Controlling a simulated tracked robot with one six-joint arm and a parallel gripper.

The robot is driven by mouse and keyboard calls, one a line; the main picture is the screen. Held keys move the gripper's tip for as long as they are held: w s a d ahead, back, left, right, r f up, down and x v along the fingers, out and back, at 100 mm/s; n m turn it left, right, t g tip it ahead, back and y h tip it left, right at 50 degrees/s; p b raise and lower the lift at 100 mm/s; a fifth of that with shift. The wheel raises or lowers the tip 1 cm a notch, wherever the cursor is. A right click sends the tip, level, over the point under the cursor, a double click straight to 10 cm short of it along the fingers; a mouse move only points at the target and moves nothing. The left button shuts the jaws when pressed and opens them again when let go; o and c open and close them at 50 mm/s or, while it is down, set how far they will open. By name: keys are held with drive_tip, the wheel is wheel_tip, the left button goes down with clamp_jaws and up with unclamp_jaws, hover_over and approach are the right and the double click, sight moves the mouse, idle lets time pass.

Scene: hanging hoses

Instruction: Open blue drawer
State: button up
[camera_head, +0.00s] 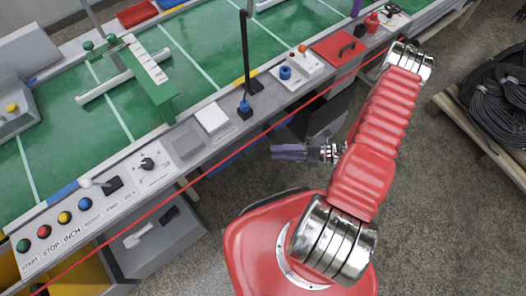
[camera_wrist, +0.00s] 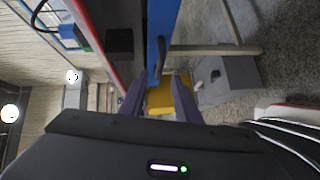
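The blue drawer (camera_wrist: 163,18) shows in the wrist view as a tall blue front at top centre, with a dark handle (camera_wrist: 159,58) on it. In the head view only a thin blue strip of it (camera_head: 229,160) shows below the bench edge. My gripper (camera_wrist: 159,82) has its two purple fingers apart, with nothing between them. The handle lies ahead of the fingertips, apart from them as far as I can see. In the head view my gripper (camera_head: 288,152) is beside the bench front, pointing left. Most of the drawer is hidden under the bench top.
The green bench top (camera_head: 130,110) carries buttons, switches and a red plate (camera_head: 340,48). A red line runs along its front edge. A grey box (camera_head: 165,240) stands below the bench. A yellow object (camera_wrist: 167,92) shows behind the fingers. Black hoses lie on a pallet (camera_head: 470,120); floor between is clear.

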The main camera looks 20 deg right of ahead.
drive_tip(key=shift+x, duration=3)
drive_tip(key=shift+c, duration=0.2)
clamp_jaws()
